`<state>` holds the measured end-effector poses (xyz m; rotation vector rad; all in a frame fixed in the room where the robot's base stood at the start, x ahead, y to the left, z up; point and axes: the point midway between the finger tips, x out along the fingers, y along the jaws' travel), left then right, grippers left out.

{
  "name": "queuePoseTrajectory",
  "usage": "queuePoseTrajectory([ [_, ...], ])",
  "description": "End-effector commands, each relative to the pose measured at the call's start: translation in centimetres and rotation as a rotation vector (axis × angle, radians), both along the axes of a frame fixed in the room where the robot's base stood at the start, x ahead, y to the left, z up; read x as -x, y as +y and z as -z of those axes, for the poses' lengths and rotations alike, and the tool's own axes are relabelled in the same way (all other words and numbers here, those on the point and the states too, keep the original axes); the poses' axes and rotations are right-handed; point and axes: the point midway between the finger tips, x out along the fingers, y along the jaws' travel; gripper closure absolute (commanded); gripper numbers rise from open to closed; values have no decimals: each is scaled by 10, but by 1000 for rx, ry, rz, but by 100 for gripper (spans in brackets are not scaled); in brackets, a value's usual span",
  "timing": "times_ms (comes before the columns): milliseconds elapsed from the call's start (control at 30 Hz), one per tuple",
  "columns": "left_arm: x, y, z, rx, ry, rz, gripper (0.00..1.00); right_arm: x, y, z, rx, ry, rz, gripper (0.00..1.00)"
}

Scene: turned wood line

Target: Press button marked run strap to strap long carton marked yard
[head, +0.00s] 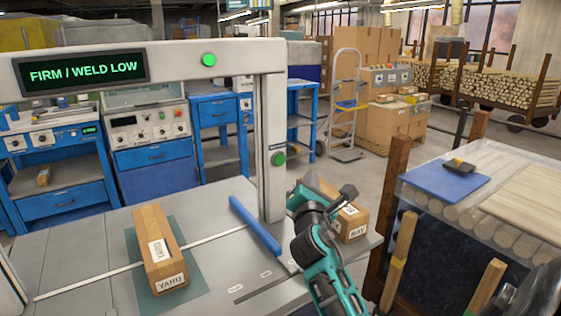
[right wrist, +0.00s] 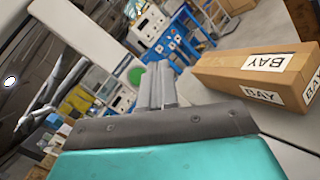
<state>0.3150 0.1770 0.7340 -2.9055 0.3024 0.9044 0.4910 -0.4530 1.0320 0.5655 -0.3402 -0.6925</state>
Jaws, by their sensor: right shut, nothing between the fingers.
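The long carton marked YARD (head: 152,222) lies on a green mat (head: 197,278) on the grey machine table, under the strapping arch (head: 160,68). A pale line across the table meets it; no strap shows around the carton. A green round button (head: 279,158) is on the arch's right post; no run strap wording is readable. It also shows in the right wrist view (right wrist: 135,76), just left of the fingertips. My right gripper (head: 297,192) is shut and empty, in front of the post and below the button; its fingers (right wrist: 157,85) appear apart from it. My left gripper is out of view.
A display (head: 83,70) reads FIRM / WELD LOW; a green round fitting (head: 208,60) sits beside it. A carton marked BAY (head: 352,228) stands behind my right arm. A blue bar (head: 255,226) lies on the table. A wooden-posted log bin (head: 470,215) stands right.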

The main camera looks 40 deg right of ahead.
Motion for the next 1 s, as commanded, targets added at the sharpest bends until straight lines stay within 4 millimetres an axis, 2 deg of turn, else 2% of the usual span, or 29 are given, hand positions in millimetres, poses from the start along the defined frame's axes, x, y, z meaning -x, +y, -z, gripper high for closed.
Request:
queuePoseTrajectory([
  [233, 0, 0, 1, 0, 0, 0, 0, -1, 0, 1, -4, -1, -2, 100],
  [367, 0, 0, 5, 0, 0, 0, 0, -9, 0, 2, -4, -3, -2, 100],
  [733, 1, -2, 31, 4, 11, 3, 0, -59, -6, 3, -6, -5, -2, 100],
  [1000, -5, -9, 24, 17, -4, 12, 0, -83, -9, 1, -4, -1, -2, 100],
])
